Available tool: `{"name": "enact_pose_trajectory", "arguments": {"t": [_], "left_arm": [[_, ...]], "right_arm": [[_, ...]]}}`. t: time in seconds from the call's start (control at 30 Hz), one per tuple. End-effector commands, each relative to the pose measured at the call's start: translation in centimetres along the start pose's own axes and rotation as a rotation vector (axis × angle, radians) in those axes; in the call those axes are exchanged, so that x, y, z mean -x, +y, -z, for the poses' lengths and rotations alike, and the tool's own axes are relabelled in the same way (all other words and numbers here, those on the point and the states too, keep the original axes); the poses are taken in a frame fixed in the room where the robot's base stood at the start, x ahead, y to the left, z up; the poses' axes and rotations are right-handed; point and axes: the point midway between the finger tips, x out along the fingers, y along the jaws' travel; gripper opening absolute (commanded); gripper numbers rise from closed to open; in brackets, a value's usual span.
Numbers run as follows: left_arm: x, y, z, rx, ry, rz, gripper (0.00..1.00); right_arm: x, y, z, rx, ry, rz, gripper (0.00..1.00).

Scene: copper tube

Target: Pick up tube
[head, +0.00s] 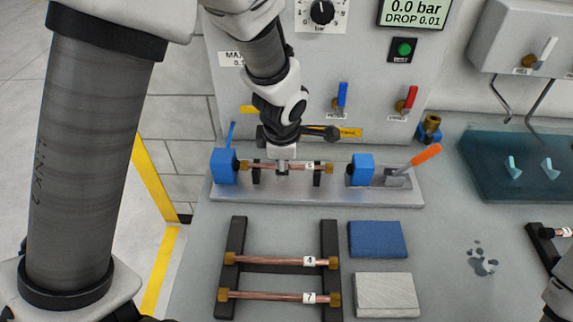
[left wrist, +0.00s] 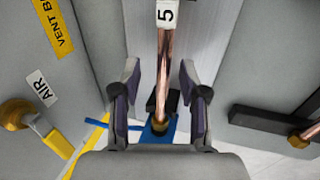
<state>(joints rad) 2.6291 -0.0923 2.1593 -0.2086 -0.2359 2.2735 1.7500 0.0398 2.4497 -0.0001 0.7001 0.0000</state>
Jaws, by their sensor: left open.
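A copper tube labelled 5 (head: 300,167) with brass end nuts lies level in the test fixture, between two blue blocks (head: 225,167). My left gripper (head: 283,170) reaches down onto its middle from above. In the left wrist view, the open fingers (left wrist: 160,88) stand on either side of the copper tube (left wrist: 164,60), with gaps on both sides. Two more copper tubes, labelled 4 (head: 280,261) and 7 (head: 270,295), lie across a dark rack (head: 330,235). My right gripper is not in view; only part of the right arm shows at the lower right edge.
A clamp lever with an orange handle (head: 425,155) stands at the fixture's right end. A blue pad (head: 377,239) and a grey pad (head: 384,295) lie right of the rack. A teal tray (head: 485,190) is at the right. The gauge panel (head: 300,80) rises behind.

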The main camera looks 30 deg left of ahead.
Motion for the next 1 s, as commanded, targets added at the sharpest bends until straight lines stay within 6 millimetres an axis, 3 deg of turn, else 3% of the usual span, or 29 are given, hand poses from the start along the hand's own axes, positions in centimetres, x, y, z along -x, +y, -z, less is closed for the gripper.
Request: {"name": "enact_pose_trajectory", "arguments": {"t": [0.1, 0.23, 0.67, 1.0], "left_arm": [[0.1, 0.0, 0.0, 0.000, 0.000, -0.001, 0.43], [0.1, 0.0, 0.0, 0.000, 0.000, -0.001, 0.00], [0.2, 0.0, 0.0, -0.001, 0.002, 0.002, 0.00], [2.4, 1.1, -0.6, -0.015, -0.002, 0.000, 0.00]], "right_arm": [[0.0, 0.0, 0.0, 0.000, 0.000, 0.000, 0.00], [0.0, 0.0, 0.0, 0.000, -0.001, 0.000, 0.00], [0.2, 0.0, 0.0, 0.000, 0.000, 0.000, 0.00], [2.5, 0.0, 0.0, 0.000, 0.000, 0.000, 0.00]]}}
